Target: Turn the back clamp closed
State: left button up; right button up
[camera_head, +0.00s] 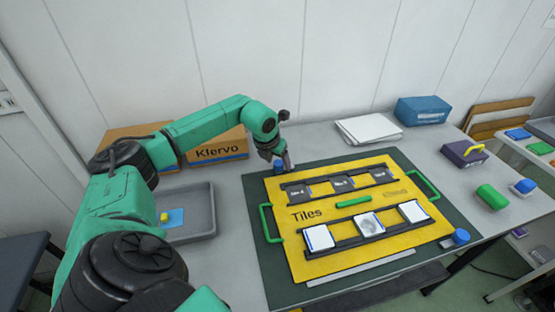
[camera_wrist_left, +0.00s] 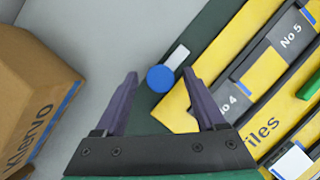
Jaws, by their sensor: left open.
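The back clamp has a round blue knob (camera_head: 279,166) at the back-left corner of the yellow Tiles board (camera_head: 293,253). In the left wrist view the blue knob (camera_wrist_left: 160,78) shows with a pale bar (camera_wrist_left: 177,58) pointing up and right. That bar lies over the green mat, beside the board's edge and apart from it. My left gripper (camera_head: 286,160) is at the knob. Its fingers (camera_wrist_left: 160,74) are open, one on each side of the knob in the picture; I see no contact. The front clamp's blue knob (camera_head: 460,237) is at the board's front-right corner. My right gripper is out of view.
The board has green handles (camera_head: 266,222) and black rails with tiles, on a green mat (camera_head: 258,235). A Klervo carton (camera_head: 222,146) stands left of the gripper, a grey tray (camera_head: 208,222) nearer. White sheets (camera_head: 368,129) and a blue box (camera_head: 423,110) are behind.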

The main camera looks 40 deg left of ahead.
pick_arm(q)
grip_shut()
jog(key=shift+m, duration=0.3)
jog(key=shift+a+f+m+h+b, duration=0.1)
jog(key=shift+m+h+b, duration=0.4)
jog(key=shift+m+b, duration=0.3)
jog(key=m+h, duration=0.1)
jog(key=m, duration=0.2)
jog(key=shift+m+b, duration=0.3)
jog(key=shift+b, duration=0.05)
jog(key=m+h, duration=0.1)
jog(key=m, duration=0.2)
jog(key=m+g+h, duration=0.1)
jog(key=m, duration=0.2)
jog(key=shift+w+a+r+g, duration=0.15)
jog(key=shift+w+r+g, duration=0.05)
jog(key=shift+g, duration=0.1)
jog(key=m+g, duration=0.1)
jog(key=m, duration=0.2)
jog(key=m+g+h, duration=0.1)
jog(key=m, duration=0.2)
jog(key=shift+w+a, duration=0.1)
